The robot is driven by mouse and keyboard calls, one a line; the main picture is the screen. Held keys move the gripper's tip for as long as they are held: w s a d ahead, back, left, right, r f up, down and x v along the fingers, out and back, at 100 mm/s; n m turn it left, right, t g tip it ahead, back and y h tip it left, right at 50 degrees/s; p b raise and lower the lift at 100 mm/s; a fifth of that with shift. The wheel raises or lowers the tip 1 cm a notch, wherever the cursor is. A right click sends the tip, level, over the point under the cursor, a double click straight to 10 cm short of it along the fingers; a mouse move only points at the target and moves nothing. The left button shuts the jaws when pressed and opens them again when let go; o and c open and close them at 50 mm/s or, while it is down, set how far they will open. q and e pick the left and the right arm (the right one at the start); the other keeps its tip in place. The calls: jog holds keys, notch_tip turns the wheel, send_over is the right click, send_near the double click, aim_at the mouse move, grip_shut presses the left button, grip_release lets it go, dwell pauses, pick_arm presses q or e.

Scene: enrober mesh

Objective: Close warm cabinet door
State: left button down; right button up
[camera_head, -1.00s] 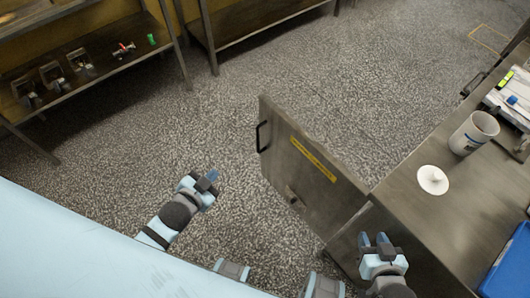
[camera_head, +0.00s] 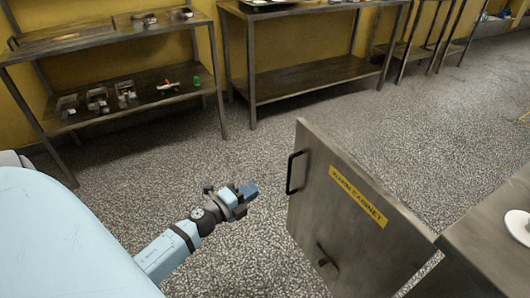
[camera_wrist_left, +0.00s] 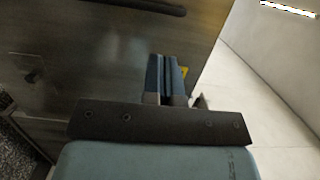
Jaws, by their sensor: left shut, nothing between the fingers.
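The warm cabinet door (camera_head: 345,215) is a grey metal panel standing open, swung out from the cabinet (camera_head: 485,250). It has a black bar handle (camera_head: 291,173) near its free edge, a yellow label (camera_head: 358,196) and a dark latch (camera_head: 326,256) low down. My left gripper (camera_head: 250,191) is shut and empty, left of the door's handle edge, with floor showing between them in the head view. In the left wrist view the shut fingers (camera_wrist_left: 166,78) point toward the door's metal face (camera_wrist_left: 100,60), with a dark bar (camera_wrist_left: 145,5) at the top. My right gripper is out of view.
A white round lid (camera_head: 519,224) lies on the cabinet top at the right edge. Metal shelves (camera_head: 110,95) with small items stand at the back left, and another rack (camera_head: 310,80) stands behind. The speckled floor between is clear.

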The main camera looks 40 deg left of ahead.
pick_arm(q)
jog(key=w+d, duration=0.2)
jog(key=w, duration=1)
jog(key=shift+w, duration=0.15)
